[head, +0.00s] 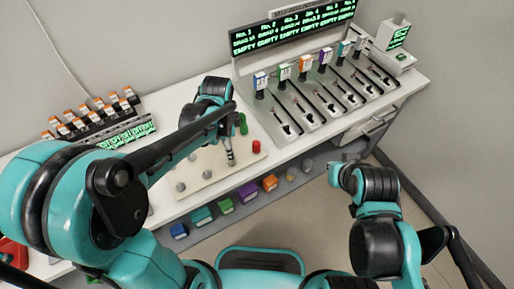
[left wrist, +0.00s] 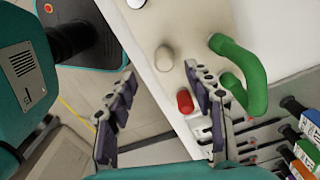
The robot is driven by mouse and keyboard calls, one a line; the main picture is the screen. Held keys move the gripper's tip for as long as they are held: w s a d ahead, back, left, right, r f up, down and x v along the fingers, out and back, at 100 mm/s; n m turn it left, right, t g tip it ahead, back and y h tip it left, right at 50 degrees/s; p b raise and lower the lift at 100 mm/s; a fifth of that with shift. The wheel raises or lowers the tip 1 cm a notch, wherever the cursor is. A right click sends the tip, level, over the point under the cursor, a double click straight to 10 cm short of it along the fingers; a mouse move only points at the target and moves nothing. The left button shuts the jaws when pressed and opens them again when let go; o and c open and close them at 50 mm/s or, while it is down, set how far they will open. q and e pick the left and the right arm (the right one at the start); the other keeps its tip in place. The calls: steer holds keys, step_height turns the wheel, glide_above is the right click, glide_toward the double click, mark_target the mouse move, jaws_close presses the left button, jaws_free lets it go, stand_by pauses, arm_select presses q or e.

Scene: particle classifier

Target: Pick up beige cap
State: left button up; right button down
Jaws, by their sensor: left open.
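A rounded beige cap (left wrist: 165,58) stands on the pale board (left wrist: 195,25) in the left wrist view, near the board's edge. My left gripper (left wrist: 160,76) is open, its two fingers apart on either side of the cap in the picture, with nothing between them touching it that I can see. In the head view my left gripper (head: 231,158) points down over the board, and its fingers seem to hide the cap. My right gripper (head: 336,172) is at the right, away from the board, beyond the counter's front edge; its jaw state is unclear.
A red cap (left wrist: 185,102) stands close to the beige cap, beside my right-hand finger in the wrist view. A green curved handle (left wrist: 252,72) rises nearby. Pale knobs (head: 205,174) stand on the board's left. Slotted dispensers (head: 310,105) fill the right.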

arm_select(q)
steer(key=shift+w+d+f, duration=0.25)
steer(key=shift+d, duration=0.15)
steer(key=shift+f, duration=0.35)
steer(key=shift+s+a+f+b, duration=0.15)
steer(key=shift+f+b, duration=0.45)
steer(key=shift+f, duration=0.35)
steer(key=f+b, duration=0.1)
steer(key=f, duration=0.2)
steer(key=f+b, duration=0.1)
steer(key=f, duration=0.1)
steer(key=shift+w+b, duration=0.35)
steer(key=shift+w, duration=0.05)
arm_select(e)
steer(key=f, duration=0.3)
steer(key=shift+d+f, duration=0.25)
steer(key=shift+f, duration=0.05)
arm_select(q)
steer(key=shift+c, duration=1.2)
steer(key=c, duration=0.8)
